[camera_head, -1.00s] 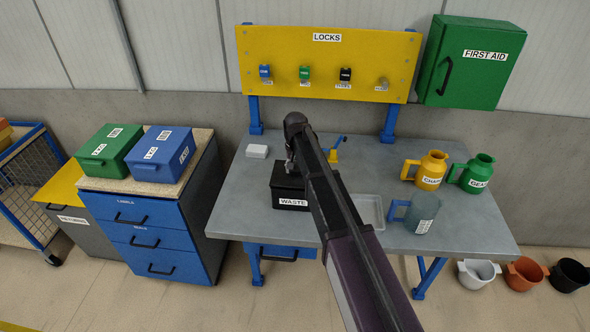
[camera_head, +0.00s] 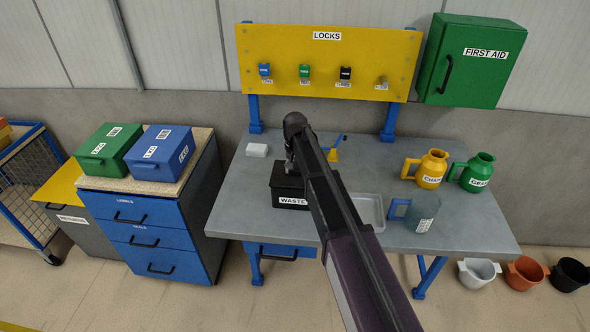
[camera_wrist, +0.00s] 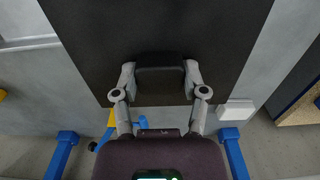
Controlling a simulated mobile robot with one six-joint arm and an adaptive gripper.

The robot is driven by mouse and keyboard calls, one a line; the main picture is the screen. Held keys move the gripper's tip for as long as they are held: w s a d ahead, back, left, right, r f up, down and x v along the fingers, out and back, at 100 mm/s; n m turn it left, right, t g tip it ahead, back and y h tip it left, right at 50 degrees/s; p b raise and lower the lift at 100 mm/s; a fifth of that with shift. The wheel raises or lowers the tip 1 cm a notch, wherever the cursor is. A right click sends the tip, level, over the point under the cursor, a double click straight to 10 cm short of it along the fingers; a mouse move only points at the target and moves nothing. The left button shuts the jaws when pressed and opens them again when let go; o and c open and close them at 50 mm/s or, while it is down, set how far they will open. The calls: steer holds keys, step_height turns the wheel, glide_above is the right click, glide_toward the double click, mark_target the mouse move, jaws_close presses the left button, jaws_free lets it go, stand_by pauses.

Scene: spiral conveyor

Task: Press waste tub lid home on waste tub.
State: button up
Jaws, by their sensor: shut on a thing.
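The black waste tub (camera_head: 291,202) stands on the grey bench with its white WASTE label facing front. The dark waste tub lid (camera_head: 282,180) lies over its top, partly hidden by my arm. In the wrist view the lid (camera_wrist: 158,28) fills the upper middle. My gripper (camera_wrist: 160,70) has one finger at each end of the lid's raised black handle and is shut on it. In the head view my gripper (camera_head: 290,166) is at the tub's top, mostly hidden by my arm. I cannot tell whether a gap remains between lid and rim.
A small white block (camera_head: 257,150) lies at the back left of the bench. A yellow and blue item (camera_head: 333,154) stands behind my arm. A shallow grey tray (camera_head: 371,216), a blue-handled jug (camera_head: 420,213), a yellow jug (camera_head: 430,170) and a green jug (camera_head: 478,173) stand to the right.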

steer(key=shift+f+b, duration=0.3)
stand_by(0.5)
steer(key=o, duration=1.1)
steer(key=shift+c, duration=0.2)
steer(key=shift+r, duration=0.15)
step_height(320, 180, up, 8)
steer(key=p, duration=0.8)
